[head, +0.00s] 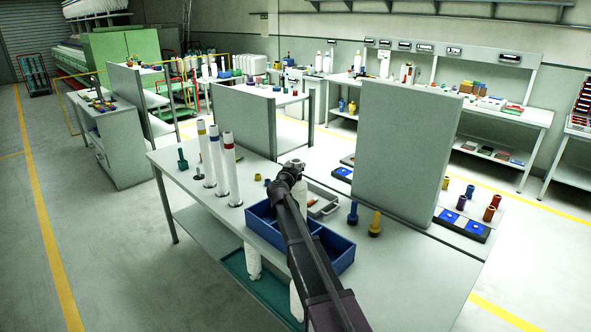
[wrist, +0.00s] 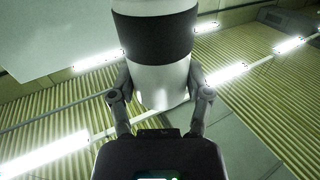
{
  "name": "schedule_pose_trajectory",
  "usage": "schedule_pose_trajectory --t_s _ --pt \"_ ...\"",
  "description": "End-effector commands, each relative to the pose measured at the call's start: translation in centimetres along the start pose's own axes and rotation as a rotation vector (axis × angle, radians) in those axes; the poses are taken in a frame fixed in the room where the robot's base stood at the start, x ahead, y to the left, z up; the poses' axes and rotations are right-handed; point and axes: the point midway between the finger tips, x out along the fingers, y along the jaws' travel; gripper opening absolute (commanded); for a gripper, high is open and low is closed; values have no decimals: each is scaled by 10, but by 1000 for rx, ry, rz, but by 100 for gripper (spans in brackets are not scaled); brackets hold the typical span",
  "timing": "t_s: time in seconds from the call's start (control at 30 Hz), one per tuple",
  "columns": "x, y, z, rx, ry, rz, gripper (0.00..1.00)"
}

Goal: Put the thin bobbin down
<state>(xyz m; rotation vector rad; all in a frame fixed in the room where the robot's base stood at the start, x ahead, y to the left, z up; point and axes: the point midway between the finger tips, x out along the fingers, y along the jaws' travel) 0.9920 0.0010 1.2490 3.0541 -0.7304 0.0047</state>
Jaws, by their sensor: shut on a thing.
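My gripper (head: 292,172) is over the grey worktable (head: 410,275) in the head view, behind my arm. In the wrist view my gripper (wrist: 161,98) is shut on a white cylinder with a broad black band, which I take to be the thin bobbin (wrist: 160,85). Part of a white body, likely the same bobbin (head: 301,196), shows beside the gripper in the head view; my arm hides most of it. I cannot tell whether its lower end touches anything. Three tall white bobbins with yellow, blue and red bands (head: 232,170) stand upright to the left.
Blue (head: 353,212) and yellow (head: 375,223) cones stand to the right. A tall grey panel (head: 395,150) rises behind. The right front tabletop is clear.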

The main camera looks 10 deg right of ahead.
Motion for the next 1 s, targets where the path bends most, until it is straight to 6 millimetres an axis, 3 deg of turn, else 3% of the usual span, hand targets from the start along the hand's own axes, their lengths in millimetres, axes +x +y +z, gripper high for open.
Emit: schedule_pose_trajectory --t_s 0.4,0.43,0.53,1.0 --pt "0 1 3 -1 1 1 3" --pt "0 1 3 0 0 1 67" --pt "0 1 2 0 0 1 96" --pt "1 2 2 0 0 2 98"
